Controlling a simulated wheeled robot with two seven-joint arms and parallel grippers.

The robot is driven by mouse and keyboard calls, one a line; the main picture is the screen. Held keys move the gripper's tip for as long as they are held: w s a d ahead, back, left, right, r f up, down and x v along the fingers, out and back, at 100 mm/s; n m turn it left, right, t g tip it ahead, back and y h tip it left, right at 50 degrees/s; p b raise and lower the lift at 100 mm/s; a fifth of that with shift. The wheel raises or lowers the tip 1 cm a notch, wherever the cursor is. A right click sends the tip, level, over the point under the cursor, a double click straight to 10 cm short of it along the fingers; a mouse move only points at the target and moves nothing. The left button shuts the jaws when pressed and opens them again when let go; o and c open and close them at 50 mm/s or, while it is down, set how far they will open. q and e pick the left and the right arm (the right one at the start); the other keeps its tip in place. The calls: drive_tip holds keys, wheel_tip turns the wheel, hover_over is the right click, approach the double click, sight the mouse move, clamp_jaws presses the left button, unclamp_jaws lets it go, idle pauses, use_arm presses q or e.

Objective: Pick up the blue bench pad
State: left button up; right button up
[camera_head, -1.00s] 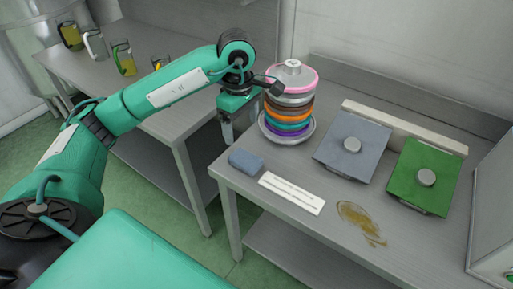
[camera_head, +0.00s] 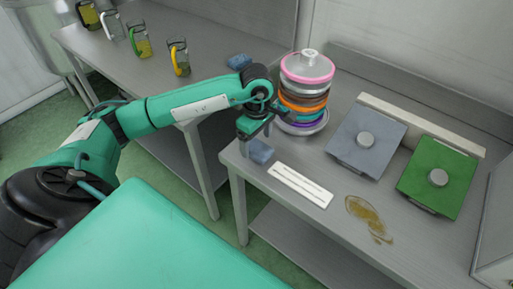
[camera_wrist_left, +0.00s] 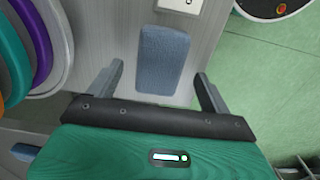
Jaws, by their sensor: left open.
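The blue bench pad (camera_head: 261,152) lies flat near the left corner of the grey bench (camera_head: 320,239), next to a white strip. My left gripper (camera_head: 254,146) is open and empty, pointing down over the pad and partly covering it. In the left wrist view the pad (camera_wrist_left: 163,60) shows between the two spread fingers of the gripper (camera_wrist_left: 160,72), with a gap on each side. I cannot tell how high the fingertips are above the bench. My right gripper is not in view.
A stack of coloured rings (camera_head: 304,95) stands close behind the gripper. The white strip (camera_head: 300,185), an oily spill (camera_head: 366,213), a grey plate (camera_head: 367,139) and a green plate (camera_head: 438,175) lie rightward. Another blue pad (camera_head: 239,61) and several jugs (camera_head: 140,42) are on the far bench.

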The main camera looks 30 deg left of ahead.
use_arm(q)
drive_tip(key=shift+f, duration=1.2)
drive_tip(key=c, duration=1.1)
drive_tip(key=shift+o, duration=0.2)
drive_tip(key=shift+r, duration=0.15)
